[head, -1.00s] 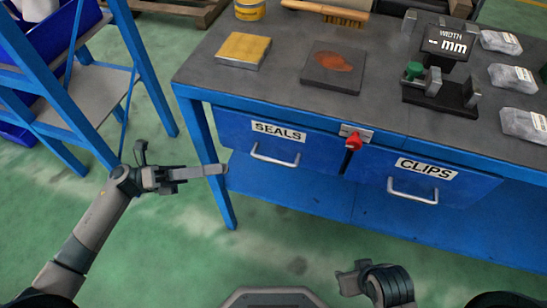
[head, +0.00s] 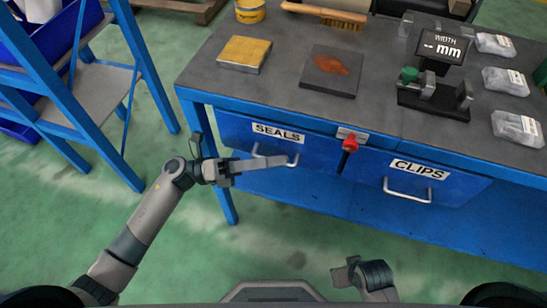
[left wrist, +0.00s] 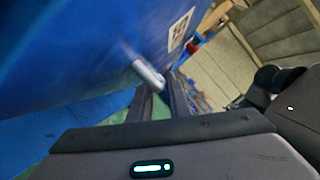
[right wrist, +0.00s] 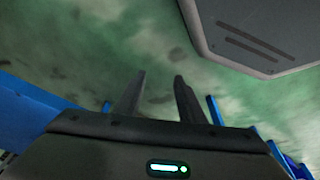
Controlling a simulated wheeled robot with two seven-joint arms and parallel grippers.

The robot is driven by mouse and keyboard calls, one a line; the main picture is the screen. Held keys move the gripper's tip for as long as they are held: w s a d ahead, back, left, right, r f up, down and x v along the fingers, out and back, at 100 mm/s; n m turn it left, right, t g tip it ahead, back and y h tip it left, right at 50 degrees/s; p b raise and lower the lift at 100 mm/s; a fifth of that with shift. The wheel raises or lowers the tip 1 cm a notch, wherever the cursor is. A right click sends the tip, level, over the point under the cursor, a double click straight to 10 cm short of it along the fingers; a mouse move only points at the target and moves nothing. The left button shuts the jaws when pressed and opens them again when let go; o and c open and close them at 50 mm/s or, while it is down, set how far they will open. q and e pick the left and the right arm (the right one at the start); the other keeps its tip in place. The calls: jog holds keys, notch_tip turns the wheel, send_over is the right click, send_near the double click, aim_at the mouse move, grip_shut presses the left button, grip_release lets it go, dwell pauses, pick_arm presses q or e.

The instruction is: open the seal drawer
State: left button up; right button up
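The seal drawer (head: 235,131), blue with a SEALS label, is shut in the bench front. Its silver bar handle (head: 294,161) is partly hidden behind my left gripper. My left gripper (head: 284,161) reaches across the handle from the left. In the left wrist view its two fingers (left wrist: 160,92) are apart, and the blurred handle (left wrist: 148,74) shows right at the fingertips. I cannot tell whether the bar lies between them. My right gripper (head: 342,275) is low in front of the bench, away from the drawers; its fingers (right wrist: 158,90) are apart and empty.
A red-knobbed latch (head: 349,145) sits between the seal drawer and the shut CLIPS drawer (head: 455,187). The bench top (head: 290,30) holds a yellow pad, a dark stained plate, a brush, a gauge and bags. A blue ladder (head: 150,80) stands left. The green floor before the bench is clear.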

pick_arm(q)
grip_shut()
